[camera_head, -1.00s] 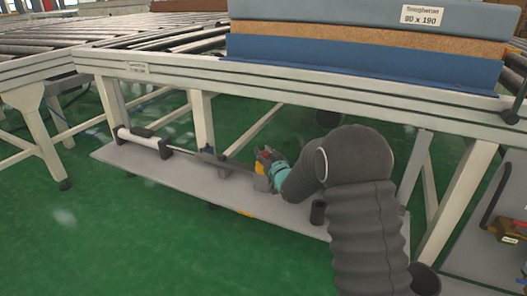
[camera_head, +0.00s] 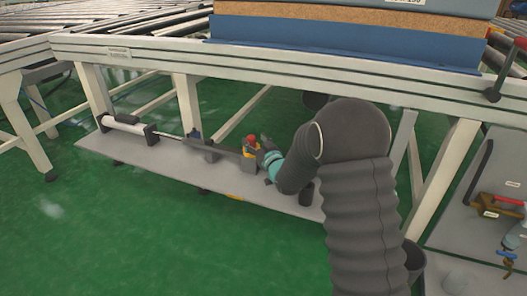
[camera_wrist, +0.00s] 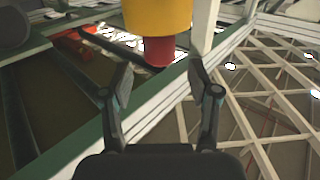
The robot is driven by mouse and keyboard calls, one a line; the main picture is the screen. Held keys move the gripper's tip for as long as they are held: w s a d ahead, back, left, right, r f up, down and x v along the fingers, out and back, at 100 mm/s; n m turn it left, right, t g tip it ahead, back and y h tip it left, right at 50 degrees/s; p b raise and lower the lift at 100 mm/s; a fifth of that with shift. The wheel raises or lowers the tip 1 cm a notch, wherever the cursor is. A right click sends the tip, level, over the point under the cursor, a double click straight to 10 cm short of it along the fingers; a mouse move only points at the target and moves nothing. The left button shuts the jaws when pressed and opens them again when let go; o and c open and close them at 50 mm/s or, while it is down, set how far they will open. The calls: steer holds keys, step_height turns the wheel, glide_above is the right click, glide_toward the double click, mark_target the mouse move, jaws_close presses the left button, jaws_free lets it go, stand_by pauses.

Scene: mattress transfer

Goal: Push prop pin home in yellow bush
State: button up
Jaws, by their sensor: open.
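The yellow bush (camera_head: 250,151) stands on a grey block on the low shelf, with the red end of the prop pin (camera_head: 251,140) showing above it. In the wrist view the bush (camera_wrist: 157,14) is a thick yellow cylinder at the top edge, and the red pin end (camera_wrist: 159,50) sticks out of it towards my gripper. My gripper (camera_wrist: 160,86) is open and empty, its fingertips either side of the pin's line and short of its end. In the head view my gripper (camera_head: 264,152) is close to the right of the bush, partly hidden by my arm.
The long grey shelf (camera_head: 175,160) carries a white cylinder (camera_head: 122,125) with a rod. The conveyor frame (camera_head: 300,75) runs above it, with a blue mattress layer on top. At right a grey panel holds a red-handled tool (camera_head: 508,200). Green floor lies clear in front.

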steer(key=v, duration=0.8)
